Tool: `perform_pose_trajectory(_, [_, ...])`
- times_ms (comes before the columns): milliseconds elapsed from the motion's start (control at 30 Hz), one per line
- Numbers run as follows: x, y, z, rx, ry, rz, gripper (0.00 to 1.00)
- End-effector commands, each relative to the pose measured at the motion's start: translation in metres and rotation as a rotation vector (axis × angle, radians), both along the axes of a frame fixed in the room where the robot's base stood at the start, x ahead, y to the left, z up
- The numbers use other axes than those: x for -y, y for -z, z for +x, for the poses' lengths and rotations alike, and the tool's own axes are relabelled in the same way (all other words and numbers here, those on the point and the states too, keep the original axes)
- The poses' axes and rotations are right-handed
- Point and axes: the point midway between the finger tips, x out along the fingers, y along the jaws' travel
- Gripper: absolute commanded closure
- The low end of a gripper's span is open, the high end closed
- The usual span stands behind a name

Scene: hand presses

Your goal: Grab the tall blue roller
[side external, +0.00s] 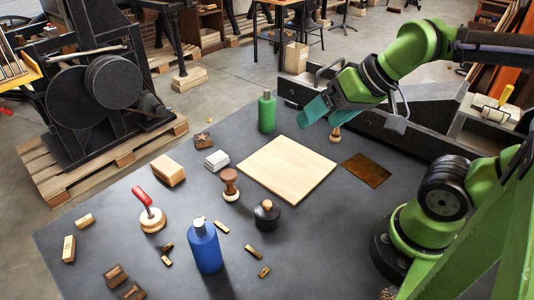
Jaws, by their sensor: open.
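The tall blue roller (205,249) stands upright at the front of the dark table, with a narrower pale-blue top. Nothing covers it. My gripper (317,111) has teal fingers and is open and empty. It hangs above the far right part of the table, well behind and to the right of the blue roller. It is close to a green upright roller (267,114) of similar shape, on that roller's right. A small wooden-handled stamp (335,134) stands below my gripper.
Small metal type pieces (222,226) lie around the blue roller. A dark round-knobbed tool (267,214), a wooden stamp (230,184) and a red-handled tool (150,212) stand nearby. A pale board (288,170) lies flat mid-table. A dark rail (400,129) runs along the back right.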

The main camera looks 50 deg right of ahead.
Motion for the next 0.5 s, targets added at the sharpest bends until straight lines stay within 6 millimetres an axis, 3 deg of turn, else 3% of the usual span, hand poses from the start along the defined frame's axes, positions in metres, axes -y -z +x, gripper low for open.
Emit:
perform_pose_trajectory(133, [-0.006, 0.003, 0.0, -0.012, -0.025, 0.0, 0.13])
perform_pose_trajectory(267, [-0.03, 0.011, 0.01, -0.08, -0.126, -0.014, 0.13])
perform_pose_trajectory(500, [-0.117, 0.004, 0.05, -0.269, -0.394, -0.112, 0.13])
